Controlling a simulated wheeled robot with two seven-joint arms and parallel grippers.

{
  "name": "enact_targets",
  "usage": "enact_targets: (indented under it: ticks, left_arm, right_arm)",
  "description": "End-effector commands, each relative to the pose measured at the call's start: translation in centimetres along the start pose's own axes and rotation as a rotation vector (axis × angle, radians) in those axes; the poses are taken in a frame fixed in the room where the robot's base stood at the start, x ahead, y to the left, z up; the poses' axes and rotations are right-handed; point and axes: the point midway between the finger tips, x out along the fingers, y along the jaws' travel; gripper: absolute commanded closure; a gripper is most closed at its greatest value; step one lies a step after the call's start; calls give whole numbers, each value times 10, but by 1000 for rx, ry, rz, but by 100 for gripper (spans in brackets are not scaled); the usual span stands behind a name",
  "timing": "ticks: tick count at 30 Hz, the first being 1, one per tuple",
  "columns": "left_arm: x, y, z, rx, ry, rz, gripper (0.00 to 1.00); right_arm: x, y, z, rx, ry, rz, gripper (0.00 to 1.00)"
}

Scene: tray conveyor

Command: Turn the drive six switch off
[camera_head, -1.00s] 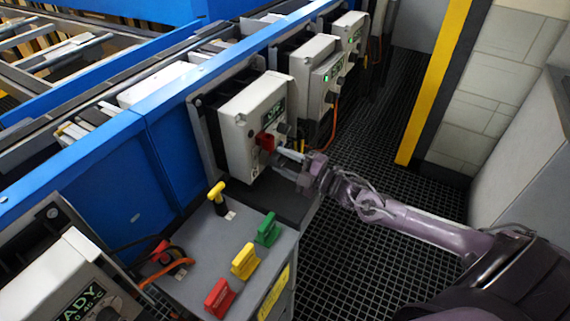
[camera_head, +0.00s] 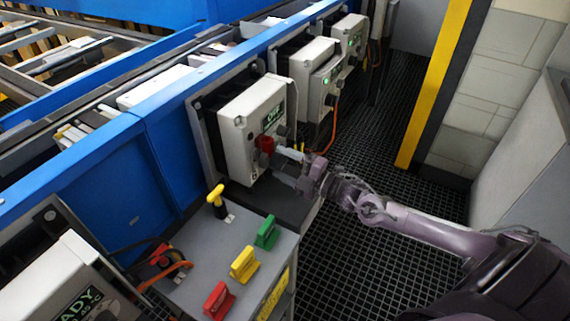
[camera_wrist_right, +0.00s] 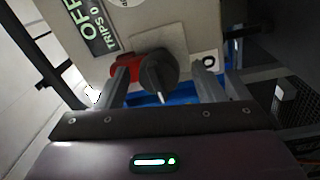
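A white drive box (camera_head: 235,125) stands on the blue conveyor side in the head view, with a red handle (camera_head: 265,145) on its front. Its display (camera_head: 273,117) reads OFF; in the right wrist view it reads OFF and TRIPS 0 (camera_wrist_right: 92,27). I cannot read a drive number. My right gripper (camera_head: 276,166) is at the box front, open. In the right wrist view its fingers (camera_wrist_right: 163,82) stand on either side of a dark rotary knob (camera_wrist_right: 156,68) with a white mark, with gaps visible. The red handle (camera_wrist_right: 122,68) is partly behind the left finger. My left gripper is not in view.
More white drive boxes (camera_head: 318,80) (camera_head: 350,35) stand farther along the conveyor. A grey cabinet (camera_head: 205,250) in front carries red, yellow and green handles. Another box (camera_head: 60,285) is at lower left. A yellow-black post (camera_head: 432,85) and wall are right; the dark grating floor between is clear.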

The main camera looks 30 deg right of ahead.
Motion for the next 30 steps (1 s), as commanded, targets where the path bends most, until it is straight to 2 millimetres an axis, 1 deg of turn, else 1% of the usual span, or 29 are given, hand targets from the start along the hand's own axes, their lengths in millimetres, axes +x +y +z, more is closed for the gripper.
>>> enact_targets:
  ticks: [7, 10, 14, 21, 25, 30]
  left_arm:
    - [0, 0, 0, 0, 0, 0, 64]
    - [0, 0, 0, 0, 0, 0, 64]
    - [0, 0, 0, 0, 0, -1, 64]
    - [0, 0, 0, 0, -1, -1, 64]
    - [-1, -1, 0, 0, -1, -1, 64]
    - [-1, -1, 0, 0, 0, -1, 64]
  right_arm:
    - [0, 0, 0, 1, 0, 1, 38]
    - [-6, 0, 0, 1, -1, -1, 38]
    - [-22, -2, 0, 1, -2, -4, 38]
    - [-58, -2, 0, 2, -1, -5, 38]
    - [-71, -1, 0, 2, -1, -3, 38]
    - [-78, 0, 0, 0, 0, 0, 38]
